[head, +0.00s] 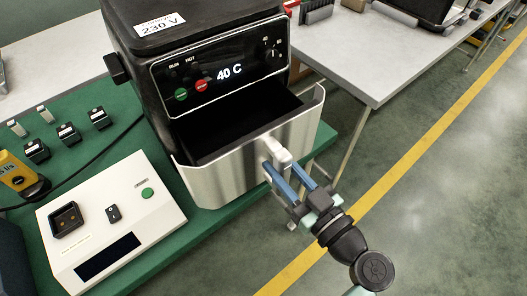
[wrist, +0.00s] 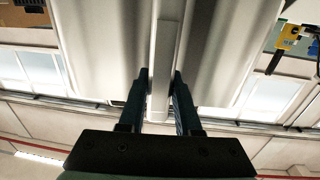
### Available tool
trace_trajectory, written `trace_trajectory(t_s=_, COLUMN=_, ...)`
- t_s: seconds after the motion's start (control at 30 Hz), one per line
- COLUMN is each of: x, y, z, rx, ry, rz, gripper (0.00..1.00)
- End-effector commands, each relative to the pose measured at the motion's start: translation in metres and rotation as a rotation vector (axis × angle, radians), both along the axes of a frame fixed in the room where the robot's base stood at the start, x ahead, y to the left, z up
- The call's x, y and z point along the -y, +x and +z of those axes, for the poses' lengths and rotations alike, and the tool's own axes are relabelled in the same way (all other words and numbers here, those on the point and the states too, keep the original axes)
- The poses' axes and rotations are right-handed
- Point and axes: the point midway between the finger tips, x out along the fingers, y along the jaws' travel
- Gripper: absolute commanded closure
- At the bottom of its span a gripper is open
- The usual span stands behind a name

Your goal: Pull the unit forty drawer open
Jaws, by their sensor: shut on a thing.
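The unit forty fryer (head: 210,60) is a black box with a display reading "40 C" and a "230 V" label on top. Its silver-fronted drawer (head: 235,165) stands pulled out, and its dark inside shows from above. My gripper (head: 278,166) is shut on the drawer's light handle (head: 277,150) at the front. In the wrist view the two dark fingers (wrist: 162,85) press on both sides of the pale handle bar (wrist: 163,60), with the drawer front (wrist: 215,50) behind it. How far the drawer's rear end still sits inside the fryer is hidden.
A white panel box (head: 110,215) with a green button lies on the green bench (head: 240,213) at left. Several small switches and a yellow meter (head: 17,172) are behind it. A grey table (head: 375,55) stands at right. The floor in front is clear, with a yellow line.

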Motion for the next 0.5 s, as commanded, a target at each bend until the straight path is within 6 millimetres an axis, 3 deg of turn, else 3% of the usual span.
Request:
trace_trajectory(t_s=0.13, x=0.0077, y=-0.0119, z=-0.0012, rx=-0.002, ry=-0.001, rz=-0.003, gripper=1.00)
trace_trajectory(t_s=0.4, x=0.0076, y=-0.0122, z=0.0001, rx=-0.002, ry=0.000, rz=-0.002, gripper=1.00)
trace_trajectory(t_s=0.43, x=0.0075, y=-0.0122, z=0.0001, rx=-0.002, ry=0.000, rz=-0.002, gripper=0.66)
trace_trajectory(t_s=0.5, x=0.0073, y=-0.0120, z=0.0001, rx=-0.002, ry=-0.001, rz=-0.002, gripper=0.53)
